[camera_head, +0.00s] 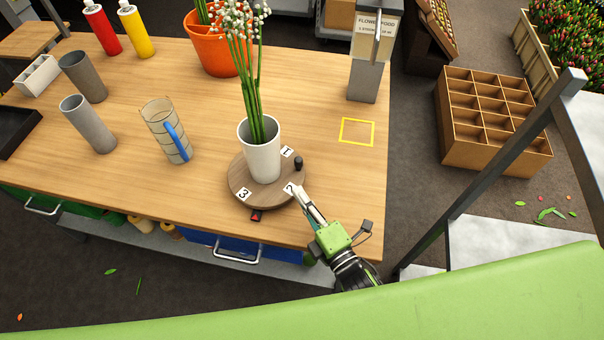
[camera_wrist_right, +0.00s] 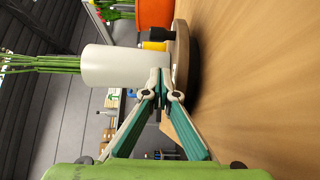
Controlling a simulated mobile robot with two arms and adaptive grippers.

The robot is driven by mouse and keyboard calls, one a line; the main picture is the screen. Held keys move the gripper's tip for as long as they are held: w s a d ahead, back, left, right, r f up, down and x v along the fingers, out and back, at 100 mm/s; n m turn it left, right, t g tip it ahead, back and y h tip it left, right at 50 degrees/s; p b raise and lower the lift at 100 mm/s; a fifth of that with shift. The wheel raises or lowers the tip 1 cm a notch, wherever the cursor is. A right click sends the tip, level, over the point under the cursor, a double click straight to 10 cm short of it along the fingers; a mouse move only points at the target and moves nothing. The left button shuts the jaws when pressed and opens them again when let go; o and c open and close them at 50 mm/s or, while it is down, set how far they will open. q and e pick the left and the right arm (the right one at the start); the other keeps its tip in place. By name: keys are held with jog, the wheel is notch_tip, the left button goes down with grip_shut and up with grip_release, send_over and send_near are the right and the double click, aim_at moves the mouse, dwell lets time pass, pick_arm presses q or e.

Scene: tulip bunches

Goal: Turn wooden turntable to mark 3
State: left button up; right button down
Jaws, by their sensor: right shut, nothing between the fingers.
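The round wooden turntable (camera_head: 237,181) lies near the table's front edge. Its labels show 1 at the back right, 2 (camera_head: 289,188) at the front right and 3 (camera_head: 243,195) at the front left. A black peg (camera_head: 298,163) stands on its right rim, also in the right wrist view (camera_wrist_right: 162,34). A red marker (camera_head: 257,215) sits on the table just in front of the turntable, between 3 and 2, closer to 3. My right gripper (camera_head: 302,193) is shut and empty, its tips at the turntable's rim beside label 2; contact is unclear. My left gripper is out of view.
A white vase (camera_head: 262,160) with tall stems stands on the turntable. A pitcher with a blue handle (camera_head: 165,130) and grey cups (camera_head: 88,124) stand left. An orange bucket (camera_head: 212,55) is behind. The table right of the turntable is clear around a yellow square (camera_head: 357,132).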

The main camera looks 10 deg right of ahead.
aim_at(302, 183)
jog(key=w, duration=0.2)
jog(key=w+p, duration=0.1)
jog(key=w, duration=0.1)
jog(key=shift+w+d+r, duration=0.1)
jog(key=shift+w+d, duration=0.05)
jog(key=shift+d, duration=0.05)
jog(key=shift+w+d, duration=0.35)
jog(key=shift+w, duration=0.2)
